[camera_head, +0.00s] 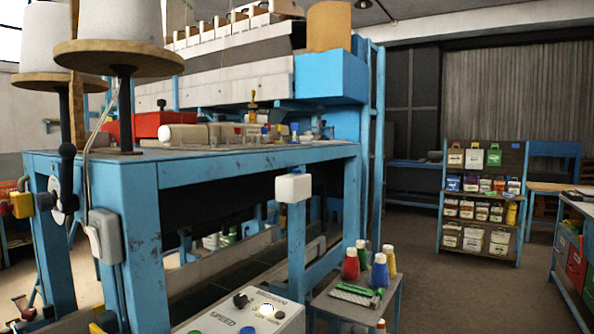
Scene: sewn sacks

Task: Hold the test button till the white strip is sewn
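A pale control box (250,312) stands at the bottom middle, cut off by the lower edge. Its top carries a black knob (240,300), a round white lit button or lamp (266,310), a blue button (247,331) and part of a green one. The word "SPEED" reads on it; another label is too small to read. I cannot tell which control is the test button. The blue sewing machine frame (262,172) stands behind it. I cannot make out a white strip under it. Neither of my grippers is in view.
Large white thread cones (134,20) stand on wooden discs at upper left. A rack of labelled goods (482,200) stands far right. Grey floor (455,290) between them is clear.

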